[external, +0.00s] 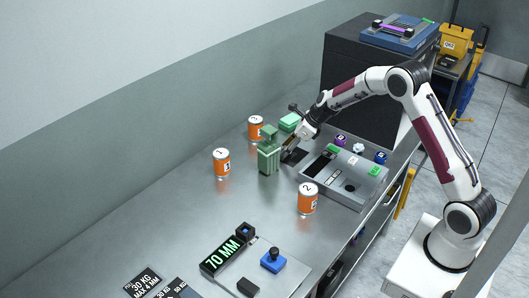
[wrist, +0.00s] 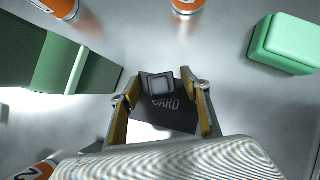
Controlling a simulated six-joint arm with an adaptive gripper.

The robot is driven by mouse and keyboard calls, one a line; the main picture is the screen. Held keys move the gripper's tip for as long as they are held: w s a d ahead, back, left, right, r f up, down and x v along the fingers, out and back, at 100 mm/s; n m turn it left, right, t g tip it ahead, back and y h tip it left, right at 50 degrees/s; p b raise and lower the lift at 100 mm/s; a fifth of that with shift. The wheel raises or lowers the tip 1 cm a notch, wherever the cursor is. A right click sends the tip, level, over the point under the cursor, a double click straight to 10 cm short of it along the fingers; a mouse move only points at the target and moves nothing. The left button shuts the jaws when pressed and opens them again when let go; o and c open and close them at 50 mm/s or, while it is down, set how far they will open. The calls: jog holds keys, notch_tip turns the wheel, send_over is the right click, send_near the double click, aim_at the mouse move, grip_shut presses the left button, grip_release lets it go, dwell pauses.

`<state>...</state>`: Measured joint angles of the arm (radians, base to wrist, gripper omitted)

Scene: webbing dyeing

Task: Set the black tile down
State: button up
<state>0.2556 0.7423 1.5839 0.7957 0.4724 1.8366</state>
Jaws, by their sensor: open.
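The black tile (wrist: 178,118) has white lettering, partly readable as "ARD", and a raised square grey knob (wrist: 160,84). In the external view the tile (external: 296,156) appears as a dark patch at the steel table, between the green container and the grey panel. My gripper (wrist: 166,98) is open, with one yellow-padded finger on each side of the tile. In the external view my gripper (external: 290,147) points down right above the tile. The tile's near edge is hidden by my gripper body.
A green ribbed container (external: 269,158) stands close to the left, and a light green block (external: 290,121) lies behind. Orange-and-white cans stand around, one in front (external: 308,198). The grey panel (external: 345,178) is close on the right. Bare table (external: 170,215) lies to the left.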

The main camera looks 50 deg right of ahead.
jog(key=shift+r, duration=0.1)
jog(key=shift+v, duration=0.95)
jog(key=v, duration=1)
jog(key=shift+r, duration=0.15)
